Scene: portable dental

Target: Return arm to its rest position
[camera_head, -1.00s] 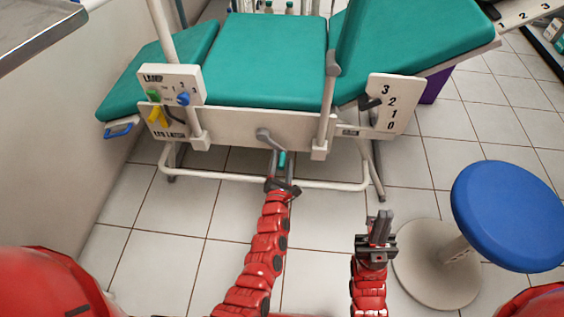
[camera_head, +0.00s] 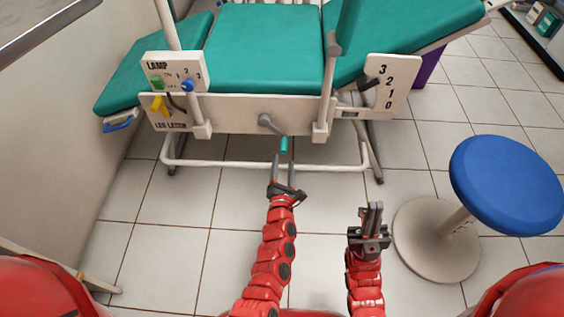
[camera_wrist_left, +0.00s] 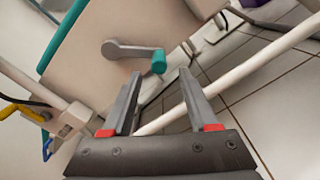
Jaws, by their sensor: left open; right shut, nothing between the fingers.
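My left gripper (camera_head: 283,172) is open and empty, just below and in front of a crank (camera_head: 270,124) on the dental chair's side panel. The crank has a grey arm and a teal handle (camera_head: 284,146). In the left wrist view the teal handle (camera_wrist_left: 159,61) lies beyond the open fingers (camera_wrist_left: 157,98), apart from them. My right gripper (camera_head: 370,217) is shut and empty, over the floor to the right of the left one.
The dental chair (camera_head: 265,60) has teal cushions, a lamp panel (camera_head: 170,72) and a numbered plate (camera_head: 386,87). A white frame tube (camera_head: 240,164) runs low under it. A blue stool (camera_head: 508,185) stands at right. Tiled floor (camera_head: 180,235) is clear between.

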